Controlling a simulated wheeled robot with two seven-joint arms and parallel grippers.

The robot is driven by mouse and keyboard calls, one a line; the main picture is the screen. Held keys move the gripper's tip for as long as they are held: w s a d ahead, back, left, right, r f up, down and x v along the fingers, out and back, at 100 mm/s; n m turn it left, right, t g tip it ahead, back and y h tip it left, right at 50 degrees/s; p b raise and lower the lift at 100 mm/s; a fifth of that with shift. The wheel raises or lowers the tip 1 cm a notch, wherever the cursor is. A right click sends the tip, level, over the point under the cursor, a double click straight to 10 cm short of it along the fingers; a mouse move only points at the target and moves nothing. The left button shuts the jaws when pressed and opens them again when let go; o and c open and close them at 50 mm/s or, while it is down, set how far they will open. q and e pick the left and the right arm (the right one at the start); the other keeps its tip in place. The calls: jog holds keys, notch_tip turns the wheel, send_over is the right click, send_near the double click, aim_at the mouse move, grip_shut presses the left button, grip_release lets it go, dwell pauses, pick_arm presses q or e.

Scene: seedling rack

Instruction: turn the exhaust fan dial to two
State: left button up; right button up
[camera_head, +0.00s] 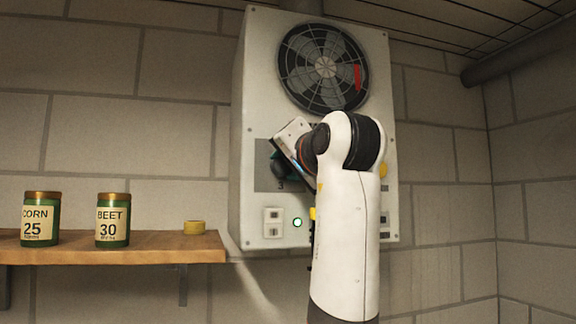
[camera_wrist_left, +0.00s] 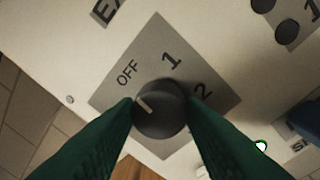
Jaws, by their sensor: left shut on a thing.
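The fan dial (camera_wrist_left: 165,118) is a round dark knob on a grey square plate (camera_wrist_left: 118,100) marked OFF, 1 and 2. In the left wrist view its white pointer line points up-left, toward OFF. My left gripper (camera_wrist_left: 160,112) has its two green fingers shut on the knob, one on each side. In the head view my left gripper (camera_head: 280,168) is at the fan box, and the hand and white arm hide most of the dial. The plate also shows there (camera_head: 262,182). My right gripper is in neither view.
The exhaust fan box (camera_head: 255,100) hangs on a block wall, with a round grille (camera_head: 323,68) on top. A lit green lamp (camera_head: 297,222) and a white switch (camera_head: 273,222) sit below the plate. A wooden shelf (camera_head: 150,247) at left holds two seed jars and a yellow roll.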

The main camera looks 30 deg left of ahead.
pick_arm(q)
jog(key=shift+f+m+b, duration=0.15)
jog(key=shift+m+b, duration=0.55)
jog(key=shift+m, duration=0.3)
jog(key=m+b, duration=0.2)
jog(key=m, duration=0.1)
jog(key=shift+f+m, duration=0.1)
jog(key=shift+m, duration=0.2)
jog(key=m+t+b, duration=0.1)
jog(key=m+b, duration=0.3)
jog(key=m, duration=0.2)
jog(key=shift+s+f+m, duration=0.1)
jog(key=shift+m, duration=0.3)
jog(key=m+b, duration=0.1)
jog(key=m, duration=0.2)
jog(key=shift+t+b, duration=0.3)
jog(key=shift+b, duration=0.1)
jog(key=m+b, duration=0.1)
jog(key=m, duration=0.3)
jog(key=shift+a+b, duration=0.1)
jog(key=shift+b, duration=0.3)
jog(key=m+t+h+b, duration=0.1)
jog(key=m, duration=0.4)
jog(key=shift+b, duration=0.3)
jog(key=shift+m, duration=0.5)
jog(key=o, duration=1)
